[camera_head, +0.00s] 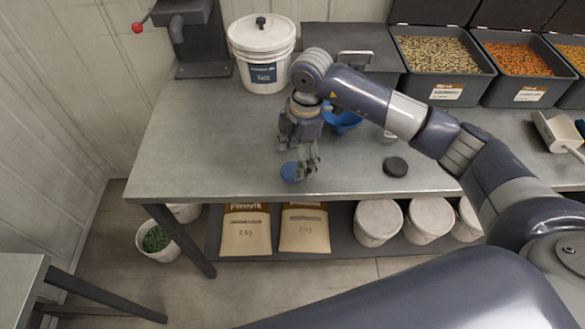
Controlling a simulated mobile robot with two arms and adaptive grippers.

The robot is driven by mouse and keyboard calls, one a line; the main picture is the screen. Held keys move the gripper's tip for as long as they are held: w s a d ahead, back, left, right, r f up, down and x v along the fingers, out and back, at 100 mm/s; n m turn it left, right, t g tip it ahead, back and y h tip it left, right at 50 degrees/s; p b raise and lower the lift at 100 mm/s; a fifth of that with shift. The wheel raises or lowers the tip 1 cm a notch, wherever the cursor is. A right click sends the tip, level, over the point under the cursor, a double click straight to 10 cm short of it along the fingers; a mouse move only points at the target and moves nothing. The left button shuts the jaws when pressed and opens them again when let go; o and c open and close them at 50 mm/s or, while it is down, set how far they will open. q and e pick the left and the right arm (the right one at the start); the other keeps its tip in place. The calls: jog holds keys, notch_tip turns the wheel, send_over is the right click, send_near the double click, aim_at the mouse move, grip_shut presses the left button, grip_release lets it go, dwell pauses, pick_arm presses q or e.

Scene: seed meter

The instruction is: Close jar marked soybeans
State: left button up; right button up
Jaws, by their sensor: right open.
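I cannot make out a jar clearly marked soybeans. A small pale object, possibly a jar (387,136), is mostly hidden behind my right arm. A round black disc, perhaps a lid (395,166), lies flat on the table near it. My right gripper (303,168) points down over the table's front part, with its fingers open. A small blue cup-like object (290,173) sits at its fingertips; I cannot tell whether they touch. A blue bowl (344,121) stands behind the gripper, partly covered by my arm. My left gripper is not in view.
A lidded white bucket (262,58) stands at the back left, its label hard to read. Grey bins of seeds (437,86) and a white scoop (556,130) are to the right. The table's left part (205,150) is clear. Bags (304,229) and white tubs (378,221) sit below.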

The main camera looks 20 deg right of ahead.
aim_at(293, 170)
jog(key=shift+a+f+p, duration=0.2)
jog(key=shift+f+p, duration=0.05)
jog(key=shift+f, duration=0.7)
jog(key=shift+a+f+p, duration=0.15)
jog(key=shift+f+p, duration=0.05)
jog(key=shift+f, duration=0.7)
jog(key=shift+c, duration=0.6)
jog(key=c, duration=0.7)
